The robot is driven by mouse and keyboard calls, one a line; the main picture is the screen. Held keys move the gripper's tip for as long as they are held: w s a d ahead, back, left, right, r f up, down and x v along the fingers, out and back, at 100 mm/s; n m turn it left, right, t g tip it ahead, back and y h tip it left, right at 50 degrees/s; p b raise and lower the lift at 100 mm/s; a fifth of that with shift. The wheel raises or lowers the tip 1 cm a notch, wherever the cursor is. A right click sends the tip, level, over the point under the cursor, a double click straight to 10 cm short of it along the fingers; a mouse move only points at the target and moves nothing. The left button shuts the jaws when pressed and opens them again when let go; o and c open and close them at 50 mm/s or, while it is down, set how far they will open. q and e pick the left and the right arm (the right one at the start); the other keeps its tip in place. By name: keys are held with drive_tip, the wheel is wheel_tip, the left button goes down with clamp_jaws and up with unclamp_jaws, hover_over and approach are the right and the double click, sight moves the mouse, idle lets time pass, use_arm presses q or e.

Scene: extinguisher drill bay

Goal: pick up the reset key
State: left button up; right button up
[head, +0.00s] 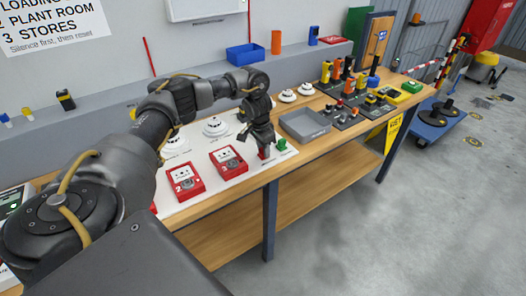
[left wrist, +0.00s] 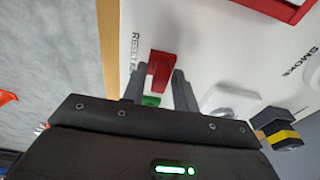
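My left gripper (head: 262,146) points down at the near right corner of the white panel (head: 225,181). Its fingers (left wrist: 160,88) straddle a red block-like piece (left wrist: 161,70), by printed lettering that starts "RESET". I take this red piece to be the reset key. It also shows low at the fingertip in the head view (head: 264,154). The fingers look open around it; firm contact cannot be made out. A small green piece (head: 281,145) is beside it, and green (left wrist: 151,101) shows between the fingers. I cannot tell if red and green are joined. My right gripper is out of view.
Two red call-point boxes (head: 186,181) (head: 228,162) and white round detectors (head: 215,126) are on the panel. A grey tray (head: 304,125) lies to the right, then dark holders with several coloured items (head: 350,93). The bench's front edge is close to the gripper.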

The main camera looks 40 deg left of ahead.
use_arm(q)
clamp_jaws()
drive_tip(key=shift+r, duration=0.1)
drive_tip(key=shift+r, duration=0.2)
wheel_tip(320, 180, up, 4)
drive_tip(key=shift+s+d+f, duration=0.1)
drive_tip(key=shift+s+f, duration=0.05)
drive_tip(key=shift+f, duration=0.05)
drive_tip(key=s+d+r+p, duration=0.1)
drive_tip(key=s+d+r, duration=0.6)
drive_tip(key=s, duration=0.4)
drive_tip(key=shift+s+d+r, duration=0.15)
drive_tip(key=shift+d+r, duration=0.25)
drive_tip(key=shift+r, duration=0.5)
